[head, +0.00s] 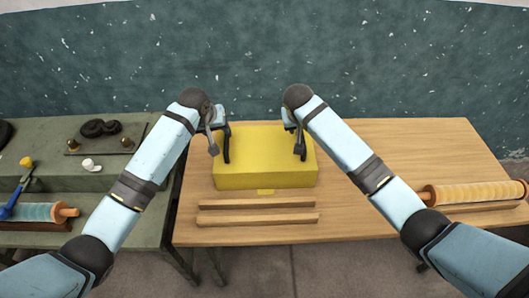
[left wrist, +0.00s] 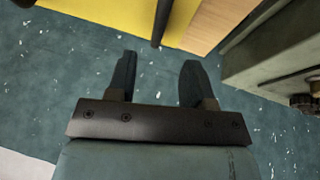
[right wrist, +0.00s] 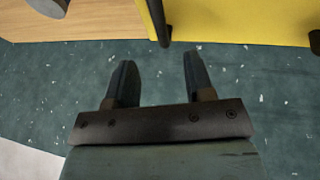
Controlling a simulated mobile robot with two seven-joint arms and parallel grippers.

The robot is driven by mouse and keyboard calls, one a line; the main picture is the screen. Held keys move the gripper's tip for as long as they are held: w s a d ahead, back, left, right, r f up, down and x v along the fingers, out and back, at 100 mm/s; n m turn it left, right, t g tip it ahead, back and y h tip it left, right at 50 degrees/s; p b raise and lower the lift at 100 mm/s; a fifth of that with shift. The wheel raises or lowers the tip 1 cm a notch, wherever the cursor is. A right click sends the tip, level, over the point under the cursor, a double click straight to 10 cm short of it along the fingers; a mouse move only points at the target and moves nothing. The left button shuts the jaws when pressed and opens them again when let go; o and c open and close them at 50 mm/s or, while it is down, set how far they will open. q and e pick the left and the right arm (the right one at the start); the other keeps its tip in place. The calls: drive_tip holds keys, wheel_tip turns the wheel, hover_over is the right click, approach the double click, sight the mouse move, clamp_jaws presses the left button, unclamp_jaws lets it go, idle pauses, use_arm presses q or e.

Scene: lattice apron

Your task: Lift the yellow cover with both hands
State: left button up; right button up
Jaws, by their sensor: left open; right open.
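The yellow cover (head: 265,165) is a broad block-like box on the wooden table, with its flat top up. Dark bars that look like handles stand at its left end (head: 227,150) and right end (head: 302,150). My left gripper (head: 212,135) is open by the far left of the cover. My right gripper (head: 290,125) is open by the far right. In the left wrist view the fingers (left wrist: 160,60) are apart with nothing between them; a dark bar and the cover (left wrist: 115,12) are above. The right wrist view shows empty, parted fingers (right wrist: 157,62) and the cover (right wrist: 230,22).
Two wooden strips (head: 257,203) (head: 257,219) lie in front of the cover on the wooden table (head: 430,145). A yellowish roller (head: 478,192) lies at the right. A grey-green bench (head: 110,205) at the left holds a teal roller (head: 28,211) and small items.

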sight(226, 138)
use_arm(q)
drive_tip(key=x, duration=1)
drive_tip(key=shift+w+f, duration=0.1)
drive_tip(key=shift+w, duration=0.05)
use_arm(e)
drive_tip(key=x, duration=1)
drive_tip(key=shift+w+f, duration=0.1)
drive_tip(key=shift+w, duration=0.05)
use_arm(q)
drive_tip(key=shift+c, duration=0.4)
use_arm(e)
drive_tip(key=shift+c, duration=0.5)
use_arm(q)
clamp_jaws()
use_arm(e)
clamp_jaws()
